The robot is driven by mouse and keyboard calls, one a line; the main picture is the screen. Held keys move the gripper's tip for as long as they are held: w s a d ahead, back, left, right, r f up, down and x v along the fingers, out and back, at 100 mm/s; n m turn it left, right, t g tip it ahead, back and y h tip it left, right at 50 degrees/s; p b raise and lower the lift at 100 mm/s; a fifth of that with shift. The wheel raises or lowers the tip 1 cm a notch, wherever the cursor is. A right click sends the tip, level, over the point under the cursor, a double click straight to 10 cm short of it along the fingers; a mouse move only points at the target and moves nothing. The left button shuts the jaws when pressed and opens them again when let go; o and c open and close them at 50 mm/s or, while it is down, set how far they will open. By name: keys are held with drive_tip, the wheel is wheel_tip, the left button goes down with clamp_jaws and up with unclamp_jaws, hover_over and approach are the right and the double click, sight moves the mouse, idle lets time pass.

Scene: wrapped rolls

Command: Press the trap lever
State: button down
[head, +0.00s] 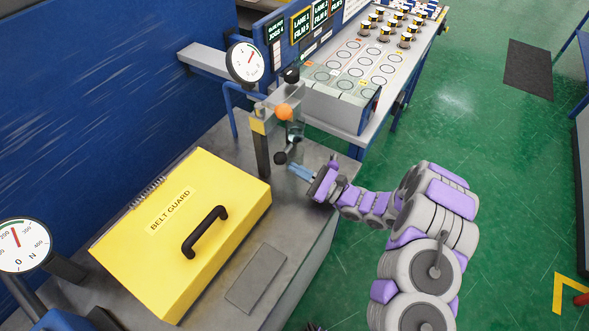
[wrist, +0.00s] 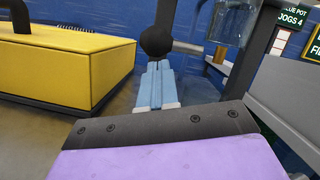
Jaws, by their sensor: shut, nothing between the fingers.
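My gripper (head: 294,169) is shut and empty, its light blue fingers lying side by side in the wrist view (wrist: 156,68). A black ball knob (wrist: 156,41) on a dark rod is right at the fingertips; I cannot tell whether they touch. The knob also shows in the head view (head: 281,158), low beside a grey post. It seems to be the trap lever's end, but no label shows. Above it, an orange ball (head: 284,112) and another black knob (head: 291,75) sit on the same fixture. A clear cylinder (head: 295,131) hangs beside the post.
A yellow belt guard box (head: 232,195) with a black handle fills the bench left of my gripper. A dial gauge (head: 246,62) stands above the fixture. A table (head: 421,37) with several rolls is behind.

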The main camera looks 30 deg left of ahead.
sight(295, 124)
drive_tip(key=shift+a+r, duration=0.15)
drive_tip(key=shift+a, duration=0.25)
drive_tip(key=shift+s+r+m+t, duration=0.15)
drive_tip(key=shift+r+m+t, duration=0.25)
drive_tip(key=shift+m, duration=0.4)
drive_tip(key=r+m+t+p, duration=0.1)
drive_tip(key=r+m, duration=0.1)
drive_tip(key=m, duration=0.2)
drive_tip(key=r+m+t+p, duration=0.1)
drive_tip(key=r+m+t, duration=0.1)
drive_tip(key=m, duration=0.2)
drive_tip(key=r+m+t+h+p, duration=0.1)
drive_tip(key=m+t, duration=0.1)
drive_tip(key=m, duration=0.3)
drive_tip(key=shift+w+r, duration=0.25)
drive_tip(key=shift+r, duration=0.15)
drive_tip(key=shift+w+r, duration=0.1)
drive_tip(key=shift+r, duration=0.05)
drive_tip(key=shift+d, duration=0.1)
